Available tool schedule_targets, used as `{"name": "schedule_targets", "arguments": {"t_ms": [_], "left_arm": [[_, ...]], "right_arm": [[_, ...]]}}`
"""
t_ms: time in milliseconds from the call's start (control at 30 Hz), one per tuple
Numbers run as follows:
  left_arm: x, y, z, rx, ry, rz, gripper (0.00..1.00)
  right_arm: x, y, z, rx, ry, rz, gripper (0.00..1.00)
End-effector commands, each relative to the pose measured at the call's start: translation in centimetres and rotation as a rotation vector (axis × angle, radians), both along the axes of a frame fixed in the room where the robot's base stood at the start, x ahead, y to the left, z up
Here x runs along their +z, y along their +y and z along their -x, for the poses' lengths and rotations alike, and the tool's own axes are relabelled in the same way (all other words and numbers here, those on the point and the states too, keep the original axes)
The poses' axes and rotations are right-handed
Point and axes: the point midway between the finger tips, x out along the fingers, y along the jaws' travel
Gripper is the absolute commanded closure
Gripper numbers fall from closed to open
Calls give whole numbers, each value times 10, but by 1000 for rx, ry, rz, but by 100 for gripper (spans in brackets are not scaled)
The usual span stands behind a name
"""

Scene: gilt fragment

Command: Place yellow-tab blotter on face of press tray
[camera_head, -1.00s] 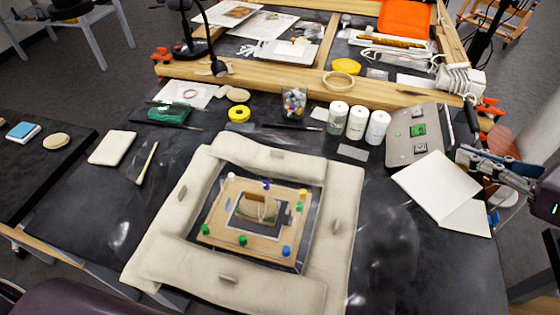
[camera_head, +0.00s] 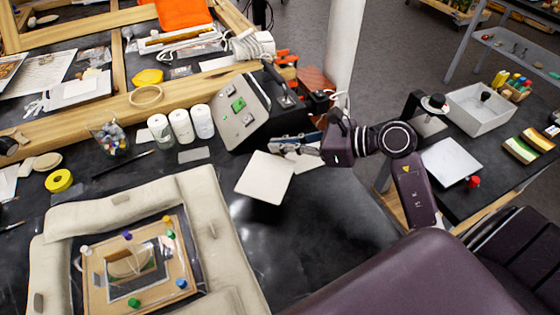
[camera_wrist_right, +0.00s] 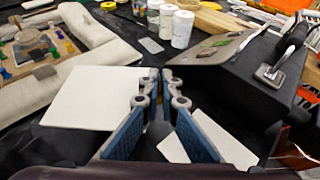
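My right gripper (camera_head: 292,144) is over the right side of the dark table, beside two pale flat sheets. One pale sheet (camera_head: 264,178) lies left of the fingers and also shows in the wrist view (camera_wrist_right: 95,97). A second pale piece (camera_wrist_right: 222,140) is partly hidden by the right finger. I see no yellow tab on either, so I cannot tell which is the blotter. I cannot tell which thing is the press tray. My left gripper is out of view.
A padded frame (camera_head: 215,230) surrounds a pinned board (camera_head: 100,280) at the left. Several white jars (camera_head: 181,126) and a sloped grey panel (camera_head: 240,113) stand behind the sheets. A side table at the right holds a white bin (camera_head: 478,122) and a white square (camera_head: 450,161).

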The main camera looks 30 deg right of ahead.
Motion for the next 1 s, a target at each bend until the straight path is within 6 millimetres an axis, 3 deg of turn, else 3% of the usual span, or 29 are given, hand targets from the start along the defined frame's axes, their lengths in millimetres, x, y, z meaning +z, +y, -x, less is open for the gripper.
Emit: {"name": "schedule_targets", "arguments": {"t_ms": [500, 933, 1000], "left_arm": [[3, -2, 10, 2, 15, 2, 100], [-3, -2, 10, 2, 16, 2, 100], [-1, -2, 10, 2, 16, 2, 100]], "right_arm": [[-63, 0, 0, -2, 0, -2, 100], [-71, 0, 0, 1, -1, 1, 100], [-69, 0, 0, 1, -1, 1, 91]]}}
